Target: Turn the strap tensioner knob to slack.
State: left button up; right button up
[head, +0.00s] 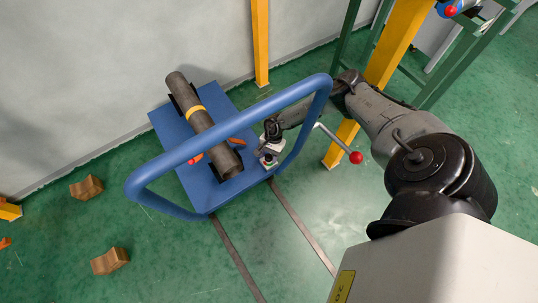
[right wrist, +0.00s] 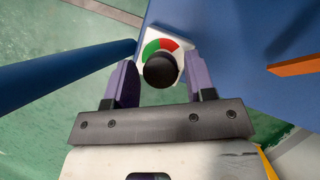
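The strap tensioner knob (right wrist: 160,70) is a round black knob on a white plate with a green and red arc (right wrist: 161,46), at the edge of the blue cart (right wrist: 235,35). My right gripper (right wrist: 161,64) is open, with one purple finger on each side of the knob. Small gaps show between fingers and knob. No pointer mark is visible on the knob. In the head view, my right gripper (head: 267,158) is at the cart's right edge and largely hides the knob. A dark pipe (head: 205,126) with a yellow band lies on the cart. My left gripper is not in view.
A lever with a red ball (head: 355,157) sticks out to the right. Wooden blocks (head: 109,261) lie on the green floor at left. Yellow posts (head: 260,45) stand behind.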

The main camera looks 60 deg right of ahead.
jog(key=c, duration=0.7)
jog(key=shift+w+f+n+g+b, duration=0.1)
jog(key=shift+f+n+g+b, duration=0.2)
jog(key=shift+n+b, duration=0.55)
jog(key=shift+r+n+g+b, duration=0.2)
jog(key=shift+n+g+b, duration=0.1)
jog(key=shift+n, duration=0.45)
jog(key=shift+r, duration=0.1)
jog(key=o, duration=0.9)
